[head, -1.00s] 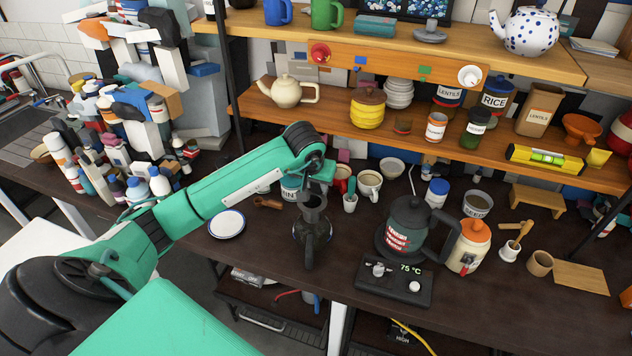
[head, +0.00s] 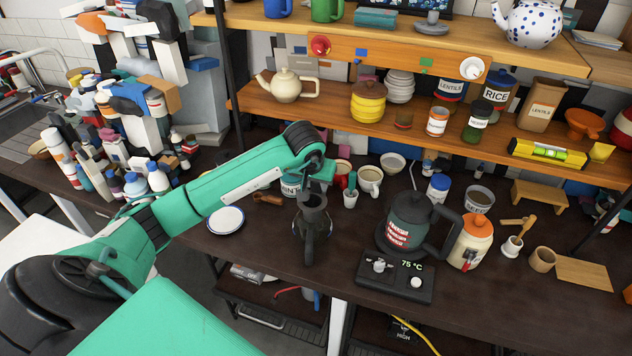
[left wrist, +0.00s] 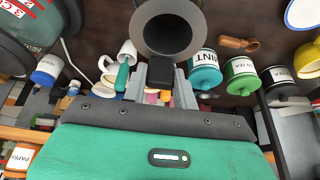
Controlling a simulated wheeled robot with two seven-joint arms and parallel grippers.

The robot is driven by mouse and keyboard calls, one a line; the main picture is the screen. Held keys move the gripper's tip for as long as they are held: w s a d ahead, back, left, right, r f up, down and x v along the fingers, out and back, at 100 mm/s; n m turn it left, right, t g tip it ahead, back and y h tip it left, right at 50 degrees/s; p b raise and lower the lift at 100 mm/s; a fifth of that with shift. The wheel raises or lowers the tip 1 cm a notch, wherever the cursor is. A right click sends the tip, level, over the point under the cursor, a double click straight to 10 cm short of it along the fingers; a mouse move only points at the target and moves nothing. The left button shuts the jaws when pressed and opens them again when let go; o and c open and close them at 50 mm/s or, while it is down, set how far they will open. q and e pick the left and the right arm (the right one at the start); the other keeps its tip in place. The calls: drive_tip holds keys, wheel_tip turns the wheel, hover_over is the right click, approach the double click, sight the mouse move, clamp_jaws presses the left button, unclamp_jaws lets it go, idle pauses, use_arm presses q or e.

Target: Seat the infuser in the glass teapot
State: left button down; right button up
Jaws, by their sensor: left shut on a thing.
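My left gripper (head: 318,182) is shut on the infuser (head: 313,203), a dark grey cup with a wide round rim. The infuser is upright over the mouth of the glass teapot (head: 300,229); I cannot tell how far it is inside. The teapot stands on the dark counter with its dark handle towards me, and the infuser and gripper hide its top. In the left wrist view the infuser's open rim (left wrist: 170,28) is in front of the gripper fingers (left wrist: 160,82) and hides the teapot. My right gripper is not in view.
A dark kettle (head: 407,226) stands behind a control base (head: 394,279) reading 75 °C, right of the teapot. A white plate (head: 226,220) lies to the left. Mugs (head: 369,180) and canisters stand close behind. The counter's front edge is near the teapot.

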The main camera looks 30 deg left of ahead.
use_arm(q)
drive_tip(key=shift+f+b, duration=2.4)
drive_tip(key=shift+f, duration=0.3)
drive_tip(key=c, duration=1)
unclamp_jaws()
drive_tip(key=shift+r, duration=0.1)
drive_tip(key=b, duration=0.3)
approach(316, 196)
drive_tip(key=v, duration=0.2)
drive_tip(key=shift+a+r, duration=0.1)
drive_tip(key=shift+r, duration=0.2)
